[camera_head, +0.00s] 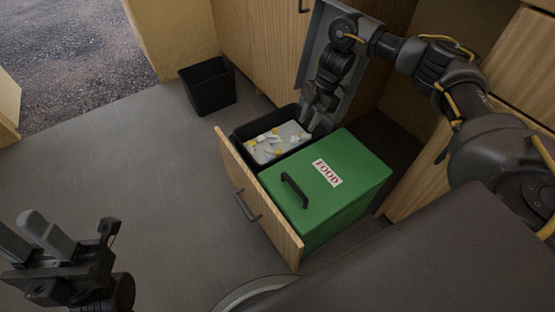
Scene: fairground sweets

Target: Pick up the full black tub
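The full black tub (237,139) stands in the pulled-out drawer, behind the green box. White and yellow rubbish (272,145) fills it. My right gripper (317,121) points down at the tub's right end, close to its rim. Its fingertips are small and dark against the tub, so I cannot tell whether they are apart, or whether they touch the rim. My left gripper (22,232) is at the lower left, far from the tub, with its fingers apart and nothing between them.
A green box (330,205) labelled FOOD, with a black handle, fills the drawer's near part. The drawer's wooden front (262,205) faces left. An empty-looking black tub (208,88) stands on the floor by the cabinet. A grey panel (318,45) stands behind my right gripper. The floor at left is clear.

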